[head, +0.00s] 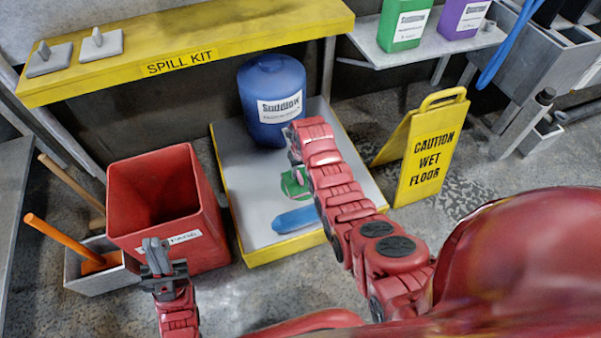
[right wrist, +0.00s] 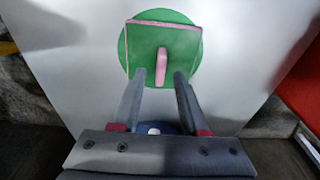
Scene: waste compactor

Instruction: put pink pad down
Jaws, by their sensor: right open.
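The pink pad (right wrist: 162,68) shows in the right wrist view as a square with pink edges and an upright pink handle, its face looking green like the round green disc (right wrist: 194,46) under it. In the head view the green disc (head: 291,187) lies in the yellow-rimmed tray (head: 232,190), partly hidden by my right arm. My right gripper (right wrist: 160,77) is open, its fingertips on either side of the handle's near end, apart from it. My left gripper (head: 156,254) is in front of the red bin, its fingers close together; whether they touch is unclear.
A blue drum (head: 271,78) stands at the back of the tray, and a blue object (head: 295,219) lies near its front. A red bin (head: 187,215) stands left of the tray, a yellow wet-floor sign (head: 425,150) right of it. The yellow spill-kit shelf (head: 230,35) is behind.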

